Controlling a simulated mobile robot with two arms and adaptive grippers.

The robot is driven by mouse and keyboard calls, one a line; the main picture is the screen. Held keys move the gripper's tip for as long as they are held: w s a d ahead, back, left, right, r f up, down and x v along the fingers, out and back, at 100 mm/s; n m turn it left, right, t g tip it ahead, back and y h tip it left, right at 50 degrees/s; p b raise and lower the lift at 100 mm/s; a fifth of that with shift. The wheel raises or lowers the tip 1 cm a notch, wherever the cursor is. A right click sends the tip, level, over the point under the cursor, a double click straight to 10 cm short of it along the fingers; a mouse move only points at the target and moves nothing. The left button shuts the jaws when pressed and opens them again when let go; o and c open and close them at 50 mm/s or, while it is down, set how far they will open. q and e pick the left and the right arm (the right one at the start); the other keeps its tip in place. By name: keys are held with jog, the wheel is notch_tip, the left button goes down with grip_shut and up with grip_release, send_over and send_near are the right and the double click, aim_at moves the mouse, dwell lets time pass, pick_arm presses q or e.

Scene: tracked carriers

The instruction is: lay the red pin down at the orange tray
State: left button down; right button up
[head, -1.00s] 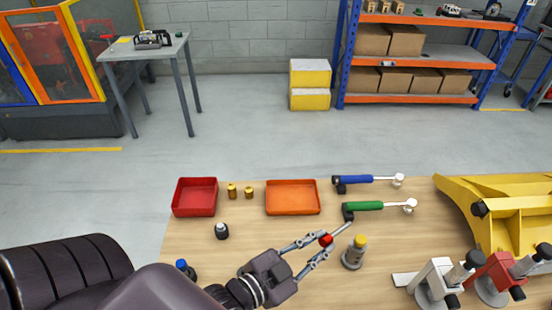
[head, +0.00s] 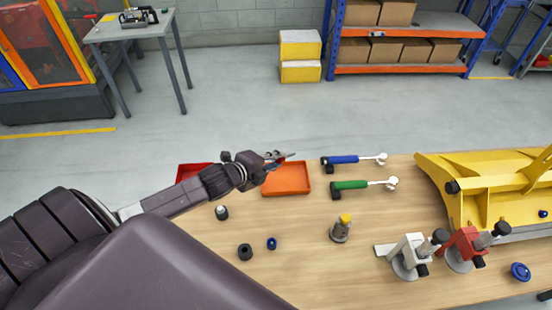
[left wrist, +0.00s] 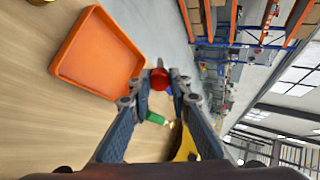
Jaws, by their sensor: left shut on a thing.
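My left gripper (head: 280,160) is at the far edge of the table, over the back edge of the orange tray (head: 287,191) in the head view. It is shut on the red pin, whose round red head (left wrist: 160,79) shows between the fingertips in the left wrist view. The pin is mostly hidden in the head view. In the left wrist view the orange tray (left wrist: 98,58) lies left of the fingers, apart from the pin, and looks empty. My right gripper is not in view.
A red tray (head: 190,171) is partly hidden behind my left arm. Blue-handled (head: 343,160) and green-handled (head: 350,185) tools lie right of the orange tray. A yellow-topped grey piece (head: 341,229) and small dark pieces (head: 245,252) stand nearer. Bare tabletop lies between them.

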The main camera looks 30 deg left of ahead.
pick_arm(q)
jog(key=shift+s, duration=0.1)
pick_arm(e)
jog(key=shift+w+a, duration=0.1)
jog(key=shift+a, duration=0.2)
